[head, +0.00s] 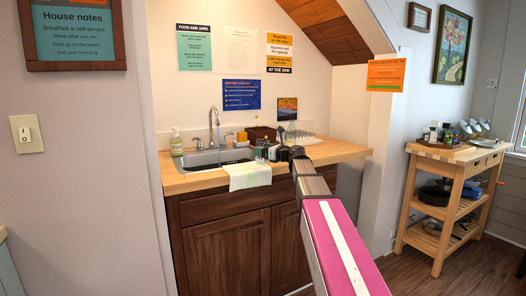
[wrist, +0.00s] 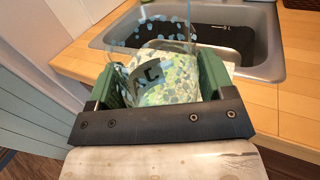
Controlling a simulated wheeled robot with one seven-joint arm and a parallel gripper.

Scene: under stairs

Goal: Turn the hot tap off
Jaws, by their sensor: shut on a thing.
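The chrome tap (head: 213,122) stands behind the steel sink (head: 206,160) in the head view, with a lever on each side of its spout. A thin bluish stream (head: 219,142) shows below the spout; it also shows over the sink in the wrist view (wrist: 188,22). My gripper (wrist: 160,76) has its green fingers closed on a clear, glass-like thing (wrist: 150,58) with a dark mark. In the head view my gripper (head: 273,153) is at the counter, right of the sink, apart from the tap. Which lever is hot cannot be told.
A soap bottle (head: 176,143) stands left of the sink. The cloth hangs over the counter's front edge. A wooden cart (head: 447,200) stands at the right, with open floor before it.

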